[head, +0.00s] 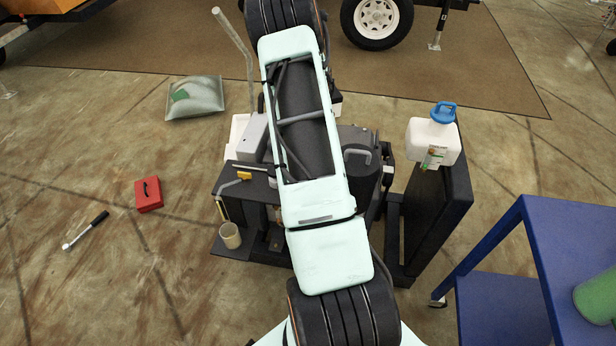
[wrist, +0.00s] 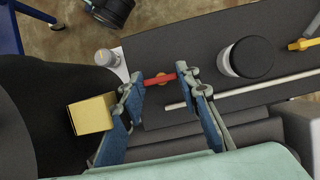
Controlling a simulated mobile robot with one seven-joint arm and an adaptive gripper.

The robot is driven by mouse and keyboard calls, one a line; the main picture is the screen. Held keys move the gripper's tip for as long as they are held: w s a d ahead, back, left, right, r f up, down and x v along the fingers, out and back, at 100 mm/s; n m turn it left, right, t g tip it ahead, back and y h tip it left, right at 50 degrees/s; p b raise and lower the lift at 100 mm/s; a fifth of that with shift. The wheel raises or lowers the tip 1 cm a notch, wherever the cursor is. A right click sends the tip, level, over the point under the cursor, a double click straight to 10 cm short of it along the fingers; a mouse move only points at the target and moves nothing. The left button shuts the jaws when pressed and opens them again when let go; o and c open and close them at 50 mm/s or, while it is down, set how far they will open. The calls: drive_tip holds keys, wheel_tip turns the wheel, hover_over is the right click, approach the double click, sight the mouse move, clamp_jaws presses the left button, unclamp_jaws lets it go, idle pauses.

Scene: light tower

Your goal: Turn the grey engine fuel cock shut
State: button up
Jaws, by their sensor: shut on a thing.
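In the head view my arm covers the middle of the dark engine unit (head: 235,180), so the gripper and lever are hidden there. I cannot tell from this how far the cock is turned.
In the wrist view a pale rod (wrist: 240,91), a black-topped round part (wrist: 248,57) and a yellow block (wrist: 92,115) are close by. In the head view a white jug (head: 432,142) stands right of the unit, near a blue table (head: 575,235). A red box (head: 148,194) lies left.

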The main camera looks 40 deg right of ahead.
idle(0.4)
drive_tip(key=o, duration=1.2)
drive_tip(key=shift+c, duration=0.2)
